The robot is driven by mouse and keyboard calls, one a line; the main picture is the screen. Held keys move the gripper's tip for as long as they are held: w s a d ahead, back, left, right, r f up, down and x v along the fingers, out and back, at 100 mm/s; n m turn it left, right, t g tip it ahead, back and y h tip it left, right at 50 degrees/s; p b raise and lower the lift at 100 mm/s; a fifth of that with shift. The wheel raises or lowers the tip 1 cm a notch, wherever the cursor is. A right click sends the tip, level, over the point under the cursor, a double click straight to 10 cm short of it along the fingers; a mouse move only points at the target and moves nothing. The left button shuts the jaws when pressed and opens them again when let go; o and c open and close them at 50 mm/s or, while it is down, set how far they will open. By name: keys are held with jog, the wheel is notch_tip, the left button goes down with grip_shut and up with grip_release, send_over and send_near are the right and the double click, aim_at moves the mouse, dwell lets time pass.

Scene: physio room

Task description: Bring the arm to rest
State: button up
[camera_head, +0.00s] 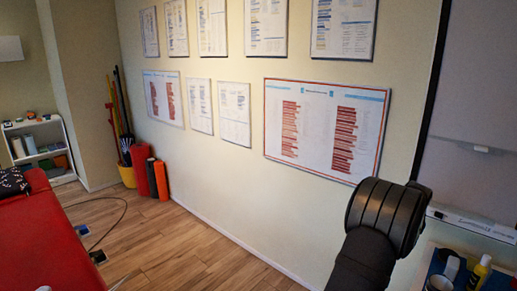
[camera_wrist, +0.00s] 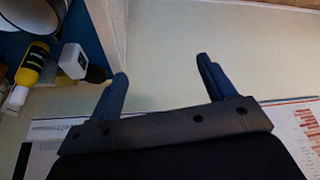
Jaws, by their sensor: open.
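My gripper (camera_wrist: 160,78) shows in the wrist view with its two dark fingers spread well apart. Nothing is between them, and a bare pale wall (camera_wrist: 180,35) lies behind. In the head view my dark arm rises at the lower right, in front of the wall and close to the large red-framed poster (camera_head: 325,125). The fingers cannot be made out in the head view.
A yellow bottle (camera_head: 480,272) and other small items stand on a surface at the lower right; the yellow bottle also shows in the wrist view (camera_wrist: 28,72). A whiteboard (camera_head: 470,160) hangs at right. A red couch (camera_head: 45,240) stands at left. The wooden floor (camera_head: 170,240) between is mostly clear.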

jog(key=w+a+f+n, duration=0.1)
jog(key=w+a, duration=0.3)
jog(key=a, duration=0.4)
jog(key=w+a+n+y, duration=0.1)
jog(key=w+a+n, duration=0.1)
jog(key=w+a, duration=0.3)
jog(key=w+a+f+n, duration=0.1)
jog(key=w+a, duration=0.3)
jog(key=a, duration=0.7)
jog(key=shift+w+a+f+n+y, duration=0.15)
jog(key=shift+w+f+n+y, duration=0.05)
jog(key=shift+f+n+y, duration=0.2)
